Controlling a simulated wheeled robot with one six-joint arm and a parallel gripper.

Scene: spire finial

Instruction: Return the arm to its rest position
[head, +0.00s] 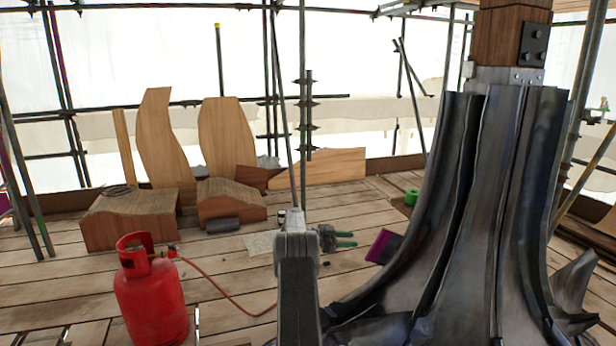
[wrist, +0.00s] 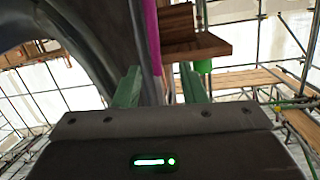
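My arm (head: 297,265) stands up in the lower middle of the head view, with its wrist bent to the right. My gripper (head: 352,239) points right, its two green fingers a little apart. In the wrist view my gripper (wrist: 160,78) shows a wide gap between the green fingers, with nothing visibly held. A dark block with a magenta face (head: 378,245) is just right of the fingertips in the head view, apart from them in the picture. A magenta strip (wrist: 150,35) shows beyond the gap in the wrist view.
The dark fluted spire base (head: 485,210) fills the right, below a timber post (head: 510,35). A red gas cylinder (head: 152,295) with a hose stands front left. Curved timber pieces (head: 228,140) and scaffold poles are behind. Plank floor (head: 225,265) is mostly clear between.

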